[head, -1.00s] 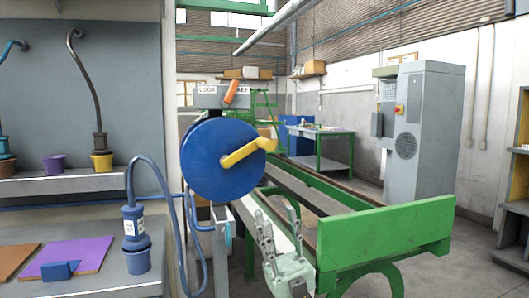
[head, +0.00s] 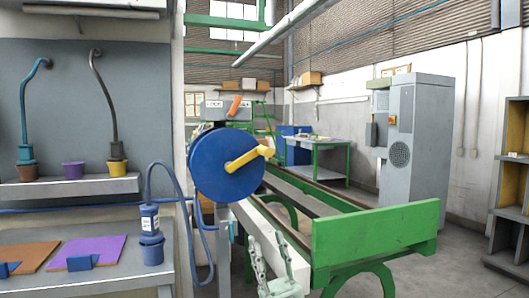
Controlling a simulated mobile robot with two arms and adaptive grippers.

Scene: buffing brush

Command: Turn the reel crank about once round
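The reel (head: 212,165) is a large blue disc on a stand, left of the middle in the head view. Its yellow crank (head: 246,159) runs from the disc's centre to the upper right, ending in a knob at the right rim. An orange lever (head: 234,105) sits on a grey labelled box (head: 222,113) above the reel. My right gripper (head: 268,246) is at the bottom middle, below and apart from the crank. Its fingers point up and are spread, with nothing between them. My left gripper is not in view.
A green rail frame (head: 375,234) stands to the right of my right gripper. A workbench (head: 85,285) with coloured boards and a blue hose plug (head: 150,222) is at the left. A shelf (head: 75,188) holds coloured cups. A grey cabinet (head: 415,150) stands at the back right.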

